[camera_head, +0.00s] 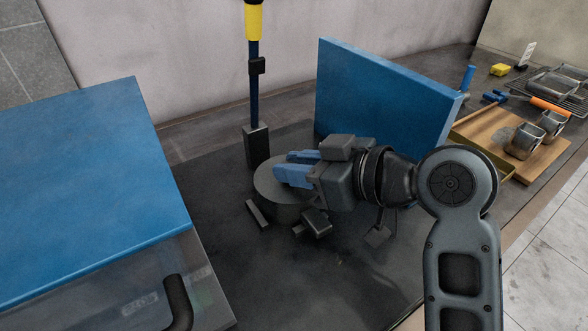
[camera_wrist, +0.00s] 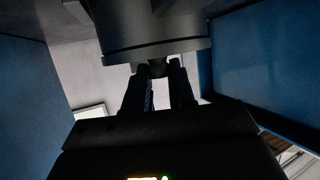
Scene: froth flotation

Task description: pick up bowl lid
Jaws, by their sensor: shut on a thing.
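A grey round bowl (camera_head: 283,208) stands on the dark surface in the middle of the head view, its flat grey top taken up by the lid (camera_head: 266,181). My gripper (camera_head: 285,170) reaches in from the right, with its blue fingers close together over the lid. In the wrist view, the dark round body (camera_wrist: 155,28) fills the top, and my gripper (camera_wrist: 157,75) is shut on a small part at its edge, seemingly the lid's handle. The fingers hide most of this part. I cannot tell whether the lid sits on the bowl or is lifted.
A blue upright panel (camera_head: 375,95) stands behind my gripper, and a large blue-topped box (camera_head: 85,190) is at the left. A dark post with a yellow upper part (camera_head: 254,20) rises behind the bowl. A wooden tray (camera_head: 490,133) with metal cups is at the right.

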